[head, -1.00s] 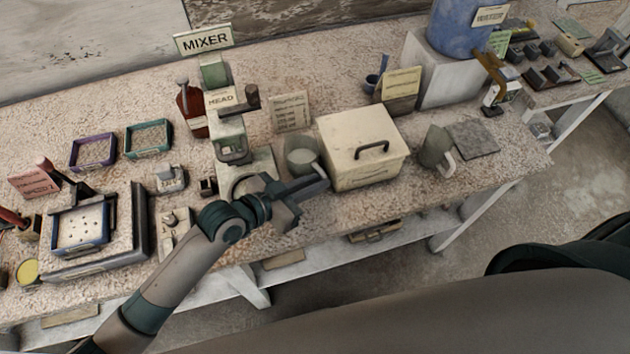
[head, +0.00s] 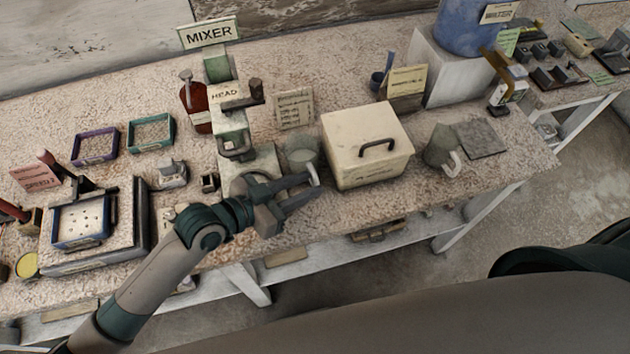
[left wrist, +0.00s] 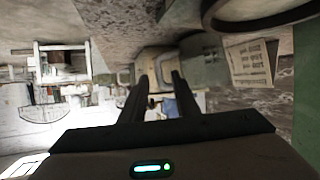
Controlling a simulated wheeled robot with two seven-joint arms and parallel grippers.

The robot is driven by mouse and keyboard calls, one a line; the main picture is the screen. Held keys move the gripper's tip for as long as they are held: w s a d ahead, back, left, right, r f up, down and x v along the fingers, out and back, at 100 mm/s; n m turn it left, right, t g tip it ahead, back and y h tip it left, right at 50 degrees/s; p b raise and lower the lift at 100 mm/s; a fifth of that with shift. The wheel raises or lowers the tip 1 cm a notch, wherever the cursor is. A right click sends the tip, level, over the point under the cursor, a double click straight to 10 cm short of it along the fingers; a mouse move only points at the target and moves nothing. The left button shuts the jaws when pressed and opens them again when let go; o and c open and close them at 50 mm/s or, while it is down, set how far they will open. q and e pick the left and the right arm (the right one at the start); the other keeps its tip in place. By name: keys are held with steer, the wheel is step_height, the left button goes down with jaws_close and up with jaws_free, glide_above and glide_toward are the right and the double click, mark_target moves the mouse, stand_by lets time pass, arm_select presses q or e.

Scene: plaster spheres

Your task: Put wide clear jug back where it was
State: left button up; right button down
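The wide clear jug (head: 302,150) stands upright on the bench in the head view, between the mixer and the cream lidded box. Its pale handle (head: 313,175) points toward the front edge. My left gripper (head: 314,187) is just in front of the jug, its two fingers spread near the handle. It looks empty; whether a finger touches the handle I cannot tell. The left wrist view shows the fingers (left wrist: 155,85) apart, with a greenish-grey curved body close beyond them, probably the jug (left wrist: 204,62). My right gripper is not in view.
The cream box (head: 365,150) stands close right of the jug, and the mixer (head: 232,140) stands close left. A grey-green jug (head: 440,148) stands beyond the box beside a grey slab (head: 483,139). A card (head: 294,108) stands behind the clear jug.

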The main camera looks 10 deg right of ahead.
arm_select(q)
steer(key=b+v, duration=0.1)
steer(key=v, duration=0.6)
steer(key=shift+s+a, duration=0.15)
steer(key=shift+s, duration=0.05)
steer(key=shift+r, duration=0.1)
stand_by(0.4)
